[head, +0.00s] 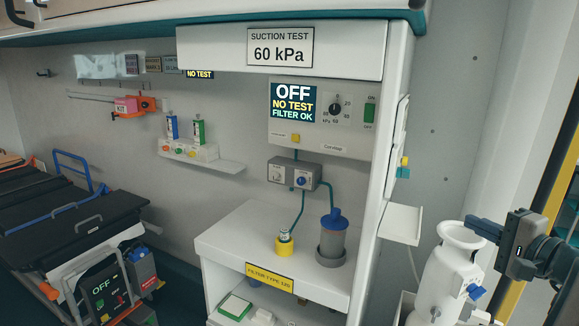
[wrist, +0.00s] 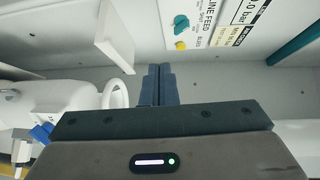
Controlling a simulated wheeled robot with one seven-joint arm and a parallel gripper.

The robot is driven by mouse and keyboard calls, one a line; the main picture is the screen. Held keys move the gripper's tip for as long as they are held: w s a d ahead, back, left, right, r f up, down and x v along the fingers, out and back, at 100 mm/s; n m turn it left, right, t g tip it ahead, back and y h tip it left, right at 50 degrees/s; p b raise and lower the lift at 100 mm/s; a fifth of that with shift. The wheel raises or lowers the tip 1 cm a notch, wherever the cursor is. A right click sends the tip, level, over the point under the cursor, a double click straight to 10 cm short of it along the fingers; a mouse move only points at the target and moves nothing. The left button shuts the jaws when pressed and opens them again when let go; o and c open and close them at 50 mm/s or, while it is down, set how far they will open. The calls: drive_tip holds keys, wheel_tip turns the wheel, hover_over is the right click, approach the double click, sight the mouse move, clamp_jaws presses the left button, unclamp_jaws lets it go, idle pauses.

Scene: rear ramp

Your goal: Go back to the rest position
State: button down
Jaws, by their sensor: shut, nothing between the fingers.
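My gripper (head: 472,224) is at the right of the head view, to the right of the white suction cabinet and clear of it. Its two dark blue fingers point left. In the wrist view the fingers (wrist: 157,84) lie side by side, closed together with nothing between them. They touch nothing that I can see.
A small white shelf (head: 401,225) sticks out from the cabinet's side, left of my gripper. The suction cabinet (head: 383,170) carries a display (head: 293,102) reading OFF, NO TEST, FILTER OK. A blue-lidded jar (head: 331,240) stands on its counter. A black stretcher (head: 75,222) is at left.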

drive_tip(key=s+a+f+n+g+p, duration=0.1)
drive_tip(key=s+a+f+n+g, duration=0.4)
drive_tip(key=a, duration=0.4)
drive_tip(key=s+a+f+n+g, duration=0.3)
drive_tip(key=s+a+f+g, duration=0.3)
drive_tip(key=a+f, duration=0.3)
drive_tip(key=s+f+n+g+h, duration=0.1)
drive_tip(key=s+f+n+h, duration=0.1)
drive_tip(key=s+n+h, duration=0.3)
drive_tip(key=shift+s+d+f+g+h+p, duration=0.3)
drive_tip(key=shift+s+f+h, duration=0.1)
drive_tip(key=shift+h, duration=0.5)
